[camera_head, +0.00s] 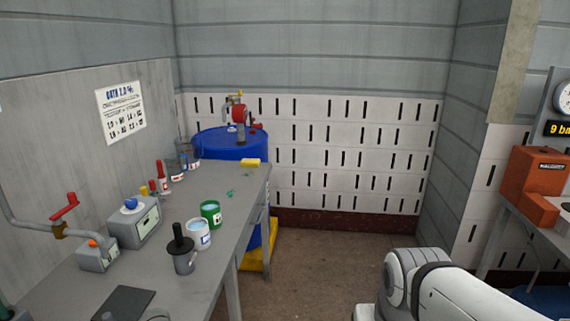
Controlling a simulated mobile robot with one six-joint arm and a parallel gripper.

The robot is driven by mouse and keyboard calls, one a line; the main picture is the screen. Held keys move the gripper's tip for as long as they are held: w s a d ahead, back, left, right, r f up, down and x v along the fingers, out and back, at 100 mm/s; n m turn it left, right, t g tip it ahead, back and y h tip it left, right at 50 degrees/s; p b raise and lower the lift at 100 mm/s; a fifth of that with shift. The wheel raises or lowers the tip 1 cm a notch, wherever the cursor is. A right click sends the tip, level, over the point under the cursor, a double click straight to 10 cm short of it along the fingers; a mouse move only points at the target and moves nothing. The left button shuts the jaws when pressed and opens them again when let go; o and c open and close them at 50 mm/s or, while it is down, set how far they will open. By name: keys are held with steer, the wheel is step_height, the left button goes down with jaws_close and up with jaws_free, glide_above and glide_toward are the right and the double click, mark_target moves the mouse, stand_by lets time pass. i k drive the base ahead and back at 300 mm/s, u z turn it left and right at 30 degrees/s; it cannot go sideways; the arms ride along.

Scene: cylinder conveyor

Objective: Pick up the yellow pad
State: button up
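A small yellow pad (250,162) lies on the far right corner of the grey workbench (180,225), near the blue barrel. My white arm shows at the bottom right, over the floor and well apart from the pad. My gripper is outside the view.
On the bench stand a green can (211,214), a white can (198,233), a dark plunger pot (183,252), a grey device (135,222) and several bottles. A blue barrel (222,143) is behind the bench. Open floor (320,262) lies right of it. An orange machine (537,185) stands at far right.

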mark_target(245, 162)
steer(key=i, duration=3.55)
steer(key=u, duration=1.05)
